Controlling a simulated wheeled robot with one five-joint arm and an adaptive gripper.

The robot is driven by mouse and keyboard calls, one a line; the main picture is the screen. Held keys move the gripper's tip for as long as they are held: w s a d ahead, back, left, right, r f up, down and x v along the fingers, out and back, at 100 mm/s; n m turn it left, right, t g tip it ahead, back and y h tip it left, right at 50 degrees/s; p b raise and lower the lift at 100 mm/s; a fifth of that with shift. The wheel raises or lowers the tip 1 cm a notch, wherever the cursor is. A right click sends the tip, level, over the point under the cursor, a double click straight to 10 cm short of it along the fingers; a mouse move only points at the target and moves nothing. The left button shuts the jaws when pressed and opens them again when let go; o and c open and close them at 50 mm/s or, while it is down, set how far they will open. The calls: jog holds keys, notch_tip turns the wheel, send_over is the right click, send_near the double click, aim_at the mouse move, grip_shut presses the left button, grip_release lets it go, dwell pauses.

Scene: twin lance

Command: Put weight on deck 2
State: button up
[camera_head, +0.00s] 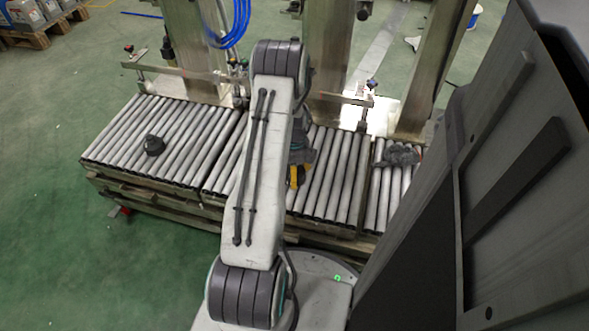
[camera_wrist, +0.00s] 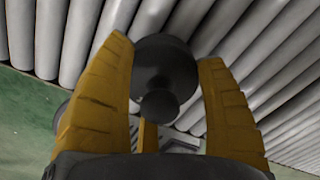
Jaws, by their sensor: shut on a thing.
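In the head view my gripper (camera_head: 294,176) is over the middle roller deck (camera_head: 335,185), partly behind my arm, and the held weight is hidden there. Another dark, round weight-like object (camera_head: 153,145) sits on the left roller deck (camera_head: 115,135).
A dark grey, crumpled-looking object (camera_head: 400,156) lies on the right roller deck (camera_head: 378,195). Metal posts (camera_head: 330,60) and rails stand behind the decks, with blue hoses (camera_head: 232,25) hanging near my arm. Green floor is open at the left and front.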

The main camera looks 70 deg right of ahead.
jog(key=shift+d+f, duration=0.1)
jog(key=shift+f, duration=0.55)
jog(key=shift+f+b, duration=0.15)
jog(key=shift+b, duration=0.15)
jog(key=o, duration=1.2)
jog(key=shift+o, duration=0.2)
notch_tip(320, 180, up, 12)
jog(key=p, duration=0.4)
jog(key=shift+p, duration=0.3)
